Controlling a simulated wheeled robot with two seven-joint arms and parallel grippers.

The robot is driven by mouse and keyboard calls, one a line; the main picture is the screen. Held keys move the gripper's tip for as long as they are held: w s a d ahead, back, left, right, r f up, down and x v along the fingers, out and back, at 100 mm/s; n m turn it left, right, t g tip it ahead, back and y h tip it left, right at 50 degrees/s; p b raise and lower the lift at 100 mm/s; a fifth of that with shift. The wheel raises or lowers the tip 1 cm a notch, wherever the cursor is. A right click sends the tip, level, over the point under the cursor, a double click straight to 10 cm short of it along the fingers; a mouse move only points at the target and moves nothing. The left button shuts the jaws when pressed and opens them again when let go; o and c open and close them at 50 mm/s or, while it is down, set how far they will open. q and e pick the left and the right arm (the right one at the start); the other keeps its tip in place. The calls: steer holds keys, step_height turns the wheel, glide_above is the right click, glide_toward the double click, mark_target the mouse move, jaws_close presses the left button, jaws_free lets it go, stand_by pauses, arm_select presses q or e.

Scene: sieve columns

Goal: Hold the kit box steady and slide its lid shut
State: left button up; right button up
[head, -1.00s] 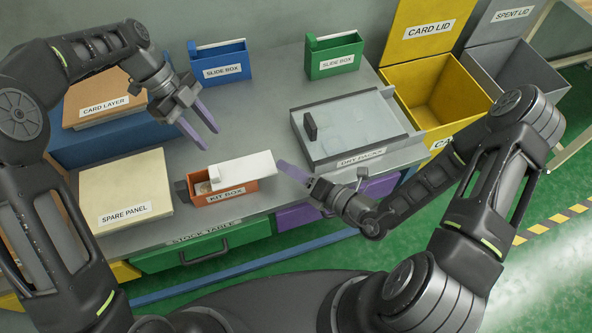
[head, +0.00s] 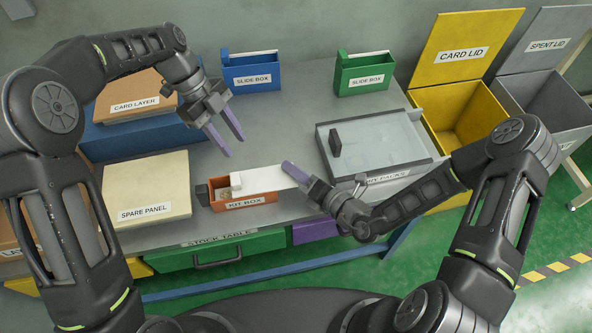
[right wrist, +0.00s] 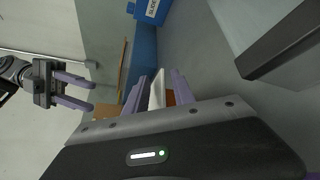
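The orange kit box (head: 244,204) stands near the table's front edge, partly uncovered at its left end. Its white lid (head: 268,178) lies over it and juts out past its right end. My right gripper (head: 293,172) is at the lid's right end. In the right wrist view, its two purple fingers (right wrist: 160,90) stand apart on either side of the white lid (right wrist: 157,92), with a gap at the right finger. My left gripper (head: 225,142) is open and empty, above and behind the kit box. It also shows in the right wrist view (right wrist: 75,90).
A cream spare panel (head: 147,188) lies left of the box, and a grey tray (head: 375,140) lies to its right. Blue (head: 251,73) and green (head: 364,74) slide boxes stand behind. Yellow (head: 457,110) and grey bins stand at the right. Table between the box and slide boxes is clear.

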jaws_close()
stand_by(1.2)
steer(key=shift+o, duration=1.7)
jaws_free()
steer(key=v, duration=0.7)
steer(key=shift+s+d, duration=0.2)
steer(key=shift+d, duration=0.05)
